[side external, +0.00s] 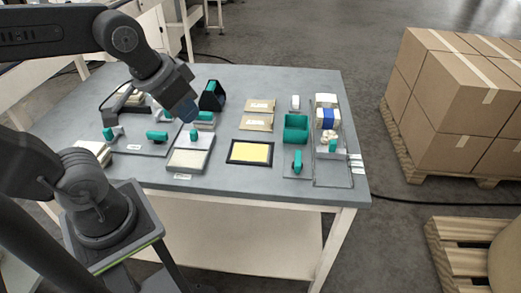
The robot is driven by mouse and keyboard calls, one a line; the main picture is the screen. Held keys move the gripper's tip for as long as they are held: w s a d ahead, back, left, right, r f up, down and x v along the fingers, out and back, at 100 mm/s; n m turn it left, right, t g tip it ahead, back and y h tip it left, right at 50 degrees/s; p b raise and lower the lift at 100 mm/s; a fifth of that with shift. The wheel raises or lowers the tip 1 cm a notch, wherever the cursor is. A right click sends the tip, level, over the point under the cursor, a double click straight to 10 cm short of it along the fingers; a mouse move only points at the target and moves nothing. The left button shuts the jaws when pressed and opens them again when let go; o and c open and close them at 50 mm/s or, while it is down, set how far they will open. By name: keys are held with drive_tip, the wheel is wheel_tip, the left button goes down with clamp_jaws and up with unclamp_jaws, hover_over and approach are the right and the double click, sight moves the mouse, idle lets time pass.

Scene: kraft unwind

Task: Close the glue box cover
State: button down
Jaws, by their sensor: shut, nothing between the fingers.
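My gripper (187,112) is at the end of the arm, above the left middle of the table, and is shut and empty. Its tip is close to a teal handle (194,135), at the back edge of a shallow grey-framed box with a cream surface (188,159). A small label lies in front of this box. I cannot tell whether the tip touches the handle. A dark upright piece with teal on it (212,95) stands behind and to the right of the gripper. I cannot tell for certain which part is the glue box cover or how it stands.
On the grey table (245,90) are a yellow pad in a black frame (250,152), kraft packets (257,123), a teal bin (296,127) and a clear tray (333,174) at right. Teal-handled items (157,136) lie at left. Cartons (450,95) stand on a pallet beyond.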

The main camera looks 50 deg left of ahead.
drive_tip(key=c, duration=1.8)
unclamp_jaws()
drive_tip(key=shift+s+d, duration=0.35)
drive_tip(key=shift+s, duration=0.1)
drive_tip(key=shift+o, duration=0.6)
drive_tip(key=shift+t, duration=0.3)
drive_tip(key=o, duration=0.6)
drive_tip(key=w+a+f+n+g, duration=0.2)
drive_tip(key=w+a+n, duration=0.1)
drive_tip(key=w+a, duration=0.3)
drive_tip(key=shift+w+a+f+n+g+y, duration=0.2)
drive_tip(key=shift+a+n+g+y, duration=0.15)
drive_tip(key=shift+a, duration=0.85)
drive_tip(key=shift+o, duration=0.4)
drive_tip(key=w+a+f+n+g, duration=0.1)
drive_tip(key=w+a+f+n, duration=0.1)
drive_tip(key=a, duration=0.4)
drive_tip(key=shift+a+f+g, duration=0.2)
drive_tip(key=shift+f+g, duration=0.15)
drive_tip(key=n+g, duration=0.1)
drive_tip(key=n, duration=0.2)
hover_over(192, 132)
wheel_tip(192, 132, down, 4)
drive_tip(key=shift+h, duration=0.45)
wheel_tip(192, 132, down, 14)
drive_tip(key=shift+r, duration=0.15)
clamp_jaws()
